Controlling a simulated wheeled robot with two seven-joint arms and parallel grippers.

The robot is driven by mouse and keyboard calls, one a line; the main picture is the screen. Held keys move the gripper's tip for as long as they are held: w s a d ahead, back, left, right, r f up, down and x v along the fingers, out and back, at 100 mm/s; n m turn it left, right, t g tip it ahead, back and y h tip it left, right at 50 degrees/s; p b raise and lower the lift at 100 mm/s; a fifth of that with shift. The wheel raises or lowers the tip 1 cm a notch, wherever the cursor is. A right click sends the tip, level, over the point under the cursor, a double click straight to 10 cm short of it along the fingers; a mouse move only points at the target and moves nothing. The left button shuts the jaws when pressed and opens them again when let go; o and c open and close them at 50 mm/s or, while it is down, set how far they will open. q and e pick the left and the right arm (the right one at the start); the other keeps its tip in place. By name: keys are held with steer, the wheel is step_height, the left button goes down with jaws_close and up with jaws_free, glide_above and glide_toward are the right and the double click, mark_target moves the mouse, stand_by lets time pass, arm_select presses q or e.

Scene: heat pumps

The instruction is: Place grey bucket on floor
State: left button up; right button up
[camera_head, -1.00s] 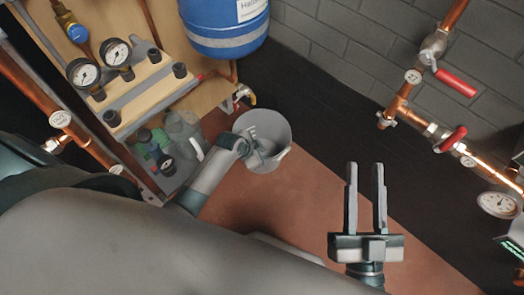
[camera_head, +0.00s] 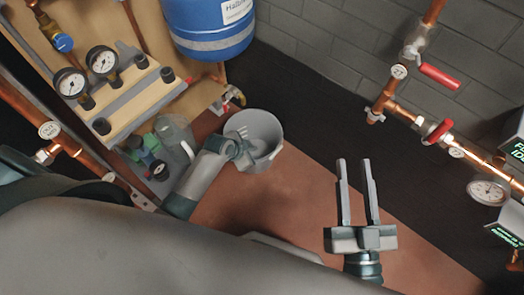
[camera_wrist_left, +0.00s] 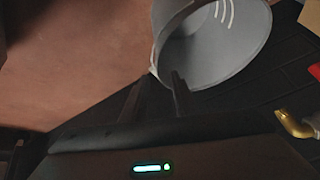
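The grey bucket (camera_head: 262,124) is in the middle of the head view, its mouth facing up. Red-brown floor lies below and right of it. My left gripper (camera_head: 243,146) reaches over its near rim. In the left wrist view the bucket (camera_wrist_left: 228,42) fills the top, and the gripper's fingers (camera_wrist_left: 162,88) meet its rim, one over the mouth and one outside. They look shut on the rim, though the contact is partly hidden. Whether the bucket's base touches the floor is hidden. My right gripper (camera_head: 357,190) is open and empty, right of the bucket.
A wooden rack with gauges (camera_head: 103,60) and a shelf with bottles (camera_head: 173,135) stands left of the bucket. A blue tank (camera_head: 210,25) and brass valve (camera_head: 233,97) are behind it. Copper pipes (camera_head: 387,95) run along the right wall. Open red-brown floor (camera_head: 300,190) lies right of the bucket.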

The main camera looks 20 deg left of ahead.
arm_select(q)
steer(key=s+d+r+n+t+h, duration=0.1)
steer(key=s+d+r+t, duration=0.3)
steer(key=r, duration=0.8)
steer(key=s+d+r+n+t+h, duration=0.2)
steer(key=s+r, duration=0.5)
steer(key=r, duration=0.6)
steer(key=s+d+r+n+t+h, duration=0.1)
steer(key=s+d+r+t, duration=0.4)
steer(key=r, duration=0.8)
steer(key=shift+s+d+r+n+t, duration=0.25)
steer(key=shift+d+n+t, duration=0.6)
steer(key=shift+t, duration=0.25)
steer(key=shift+w+a, duration=0.1)
steer(key=shift+a, duration=0.05)
